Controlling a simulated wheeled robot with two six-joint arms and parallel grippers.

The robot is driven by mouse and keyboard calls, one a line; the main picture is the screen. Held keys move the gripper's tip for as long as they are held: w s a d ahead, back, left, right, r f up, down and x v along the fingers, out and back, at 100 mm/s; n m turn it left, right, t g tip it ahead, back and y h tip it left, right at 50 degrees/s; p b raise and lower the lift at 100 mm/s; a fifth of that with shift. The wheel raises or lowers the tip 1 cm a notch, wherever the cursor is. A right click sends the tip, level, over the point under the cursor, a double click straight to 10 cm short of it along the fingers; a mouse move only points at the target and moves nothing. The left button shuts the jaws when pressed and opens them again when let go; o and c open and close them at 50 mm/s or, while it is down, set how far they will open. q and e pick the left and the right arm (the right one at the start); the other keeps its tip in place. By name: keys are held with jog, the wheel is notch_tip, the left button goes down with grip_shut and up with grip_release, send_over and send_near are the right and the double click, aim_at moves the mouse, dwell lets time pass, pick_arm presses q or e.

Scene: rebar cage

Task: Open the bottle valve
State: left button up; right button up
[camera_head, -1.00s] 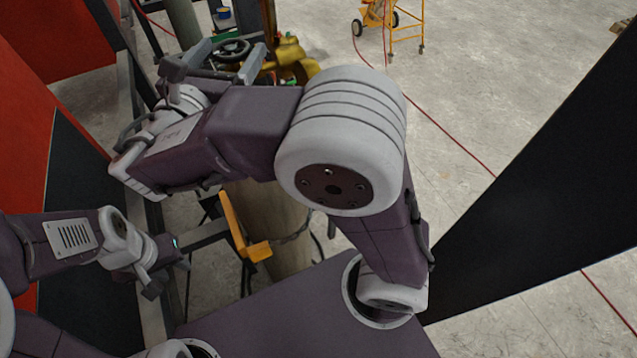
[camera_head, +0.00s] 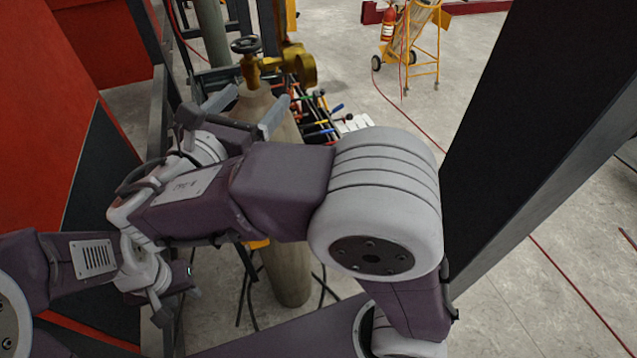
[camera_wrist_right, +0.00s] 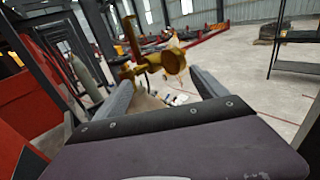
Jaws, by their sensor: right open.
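The bottle (camera_head: 284,230) is a tan gas cylinder standing upright behind my right arm, which hides much of its body. A brass valve (camera_head: 285,68) with a dark round handwheel (camera_head: 247,44) sits at its top. My right gripper (camera_head: 245,108) is open and empty, its fingers apart in front of the bottle's upper part, below the handwheel in the picture. In the right wrist view the brass valve (camera_wrist_right: 160,62) shows ahead, beyond and between the open fingers (camera_wrist_right: 163,92); no contact is visible. My left gripper (camera_head: 168,298) is low at the left, small and partly hidden, away from the bottle.
A red panel and dark metal frame (camera_head: 160,110) stand close at the left. A large black panel (camera_head: 530,100) rises at the right. Coloured-handled tools (camera_head: 320,118) lie behind the bottle. A yellow cart with a red extinguisher (camera_head: 400,40) stands on open floor farther back.

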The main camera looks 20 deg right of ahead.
pick_arm(q)
jog(key=f+b, duration=0.2)
jog(key=shift+w+f, duration=0.3)
jog(key=shift+f, duration=0.05)
pick_arm(e)
jog(key=d+f+m+g+y, duration=0.1)
jog(key=d+f+m+g, duration=0.1)
jog(key=f, duration=0.6)
jog(key=s+d+f+m+g+y, duration=0.1)
jog(key=d+f+m+g, duration=0.2)
jog(key=d+f, duration=0.4)
notch_tip(320, 180, down, 2)
jog(key=shift+s+f+g, duration=0.15)
jog(key=shift+f+g, duration=0.1)
jog(key=shift+g, duration=0.55)
jog(key=shift+d, duration=0.1)
